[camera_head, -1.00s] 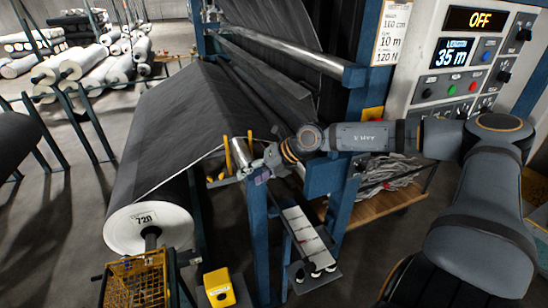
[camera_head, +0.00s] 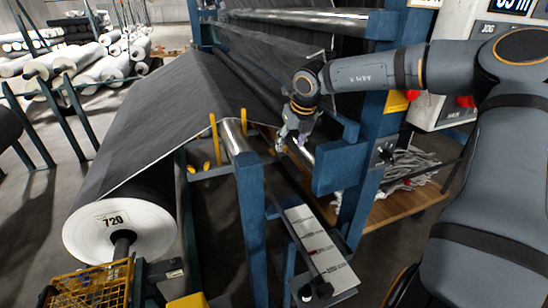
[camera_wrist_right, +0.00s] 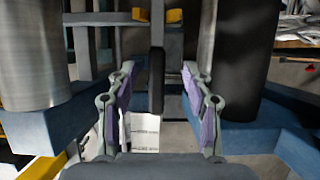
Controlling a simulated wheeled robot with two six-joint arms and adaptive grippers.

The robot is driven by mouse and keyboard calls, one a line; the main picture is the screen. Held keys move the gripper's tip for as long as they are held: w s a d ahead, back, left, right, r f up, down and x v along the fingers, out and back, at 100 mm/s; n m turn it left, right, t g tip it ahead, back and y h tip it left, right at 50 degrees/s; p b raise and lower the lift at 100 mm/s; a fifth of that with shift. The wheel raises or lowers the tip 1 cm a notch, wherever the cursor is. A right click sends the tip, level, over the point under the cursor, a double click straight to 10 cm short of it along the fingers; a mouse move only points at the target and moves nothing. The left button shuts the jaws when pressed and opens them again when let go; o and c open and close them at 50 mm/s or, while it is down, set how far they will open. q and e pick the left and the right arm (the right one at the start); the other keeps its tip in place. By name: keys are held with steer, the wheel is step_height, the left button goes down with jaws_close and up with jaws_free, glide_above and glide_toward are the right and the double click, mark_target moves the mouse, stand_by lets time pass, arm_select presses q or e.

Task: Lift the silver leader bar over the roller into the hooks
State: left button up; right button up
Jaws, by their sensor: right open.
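My right gripper (camera_head: 288,143) is beyond and to the right of a silver roller (camera_head: 235,137) in the head view. In the right wrist view its two fingers (camera_wrist_right: 158,105) are open. A narrow dark upright bar (camera_wrist_right: 156,80) shows between them, apart from both pads; I cannot tell whether it is the leader bar. The silver roller (camera_wrist_right: 30,55) is left of the fingers and a dark roller (camera_wrist_right: 247,60) is right of them. Yellow upright pieces (camera_head: 214,138) stand by the silver roller; I cannot tell whether these are the hooks. My left gripper is out of view.
A big dark fabric roll with a white end (camera_head: 120,222) is at left, its sheet (camera_head: 190,95) rising to the machine. Blue frame posts (camera_head: 250,200) and a sloping labelled plate (camera_head: 315,250) are close below the arm. A control panel (camera_head: 490,60) is at right.

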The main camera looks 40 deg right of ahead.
mark_target(286, 157)
steer(key=shift+w+a+f, duration=0.1)
steer(key=shift+w+f, duration=0.05)
steer(key=shift+f, duration=0.4)
steer(key=shift+w+f, duration=0.15)
steer(key=shift+f, duration=0.2)
steer(key=x, duration=0.2)
steer(key=p+x, duration=0.1)
steer(key=x, duration=0.1)
steer(key=shift+w+f, duration=0.15)
steer(key=shift+f, duration=0.15)
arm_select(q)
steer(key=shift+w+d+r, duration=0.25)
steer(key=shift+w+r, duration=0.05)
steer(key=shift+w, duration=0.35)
arm_select(e)
jaws_close()
steer(key=shift+r, duration=0.1)
